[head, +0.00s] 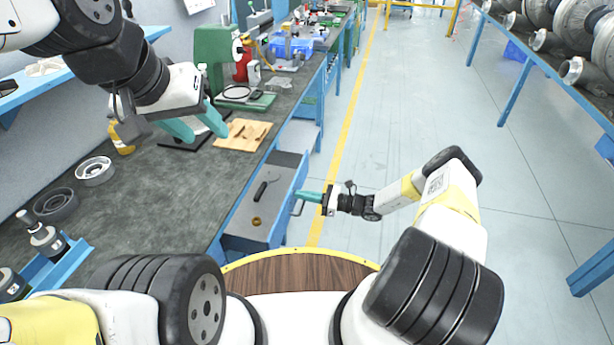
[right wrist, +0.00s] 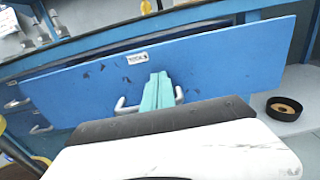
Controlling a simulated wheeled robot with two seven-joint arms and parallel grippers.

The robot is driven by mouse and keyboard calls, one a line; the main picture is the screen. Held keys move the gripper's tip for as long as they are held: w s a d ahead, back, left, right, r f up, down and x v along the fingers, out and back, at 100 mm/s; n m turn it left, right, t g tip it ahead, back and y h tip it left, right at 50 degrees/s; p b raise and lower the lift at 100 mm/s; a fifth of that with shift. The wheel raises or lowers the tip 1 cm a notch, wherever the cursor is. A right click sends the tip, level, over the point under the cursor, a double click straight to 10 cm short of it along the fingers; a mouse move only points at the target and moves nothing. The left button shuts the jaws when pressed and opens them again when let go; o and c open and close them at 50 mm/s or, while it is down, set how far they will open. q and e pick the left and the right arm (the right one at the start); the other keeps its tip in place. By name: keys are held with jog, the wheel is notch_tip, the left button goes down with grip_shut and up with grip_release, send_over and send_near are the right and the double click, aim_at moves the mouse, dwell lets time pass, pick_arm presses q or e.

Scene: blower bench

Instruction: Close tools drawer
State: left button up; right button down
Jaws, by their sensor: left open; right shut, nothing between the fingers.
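The tools drawer (head: 239,226) hangs open from the bench's front in the head view. Inside it lie a black-handled tool (head: 265,185) and a small brass ring (head: 256,221). Its blue front (right wrist: 220,62) with a white label and a silver bar handle (right wrist: 126,106) faces the right wrist camera. My right gripper (head: 303,194) is shut and empty, with its teal fingers (right wrist: 157,92) at the drawer front by the handle. I cannot tell whether they touch it. My left gripper (head: 202,126) is open above the bench, beside a wooden board.
The workbench (head: 150,210) holds metal rings (head: 94,171), a wooden board (head: 243,135) and a green machine (head: 215,55). A black round container (right wrist: 284,108) sits low at the right in the wrist view. The aisle floor (head: 400,130) is clear.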

aim_at(262, 190)
jog(key=x, duration=1.4)
jog(key=shift+w+a, duration=0.1)
jog(key=shift+a, duration=0.45)
jog(key=shift+w+a, duration=0.1)
jog(key=shift+a, duration=0.05)
